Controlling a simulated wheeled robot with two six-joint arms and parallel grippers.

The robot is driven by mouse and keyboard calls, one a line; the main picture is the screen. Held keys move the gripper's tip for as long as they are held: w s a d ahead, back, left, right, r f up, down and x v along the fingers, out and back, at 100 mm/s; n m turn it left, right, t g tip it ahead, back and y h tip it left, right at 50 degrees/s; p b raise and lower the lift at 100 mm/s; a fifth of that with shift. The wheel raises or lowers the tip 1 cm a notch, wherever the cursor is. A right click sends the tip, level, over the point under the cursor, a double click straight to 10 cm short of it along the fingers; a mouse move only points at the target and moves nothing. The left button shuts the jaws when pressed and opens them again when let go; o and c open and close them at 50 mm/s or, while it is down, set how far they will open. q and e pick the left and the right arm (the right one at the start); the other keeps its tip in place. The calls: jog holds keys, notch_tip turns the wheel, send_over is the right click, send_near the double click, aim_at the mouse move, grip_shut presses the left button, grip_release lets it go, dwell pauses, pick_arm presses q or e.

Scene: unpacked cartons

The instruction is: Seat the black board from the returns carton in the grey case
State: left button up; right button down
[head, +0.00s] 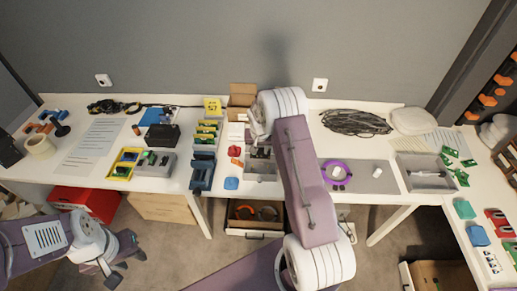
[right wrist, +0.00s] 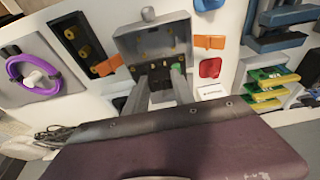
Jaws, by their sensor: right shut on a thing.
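The grey case (right wrist: 155,38) stands open on the table in the right wrist view, and its grey body (head: 262,172) shows beside my right arm in the head view. My right gripper (right wrist: 160,88) is at the case, its two fingers shut on a dark board (right wrist: 158,70) with gold-coloured spots. The board is at the case's near side; I cannot tell whether it rests inside. In the head view my right arm hides much of this spot. My left gripper (head: 112,268) hangs low at the left, away from the table; its fingers are too small to judge.
An open cardboard carton (head: 242,98) stands at the back of the table. A purple ring (head: 337,172) lies on a grey plate at right. A blue rack (head: 202,172) and yellow-green boards (head: 207,130) stand left of the case. Orange pieces (right wrist: 210,42) lie close beside it.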

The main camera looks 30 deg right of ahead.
aim_at(260, 155)
jog(key=shift+d+f+b, duration=0.15)
jog(key=shift+f+b, duration=0.3)
jog(key=shift+f, duration=0.35)
notch_tip(260, 155, down, 3)
jog(key=shift+f+b, duration=0.15)
jog(key=shift+b, duration=1.05)
jog(key=shift+r, duration=0.25)
jog(key=shift+f, duration=0.25)
jog(key=shift+f+b, duration=2.45)
jog(key=shift+f, duration=0.6)
jog(key=shift+f, duration=0.1)
jog(key=c, duration=1)
grip_release()
jog(key=shift+o, duration=0.2)
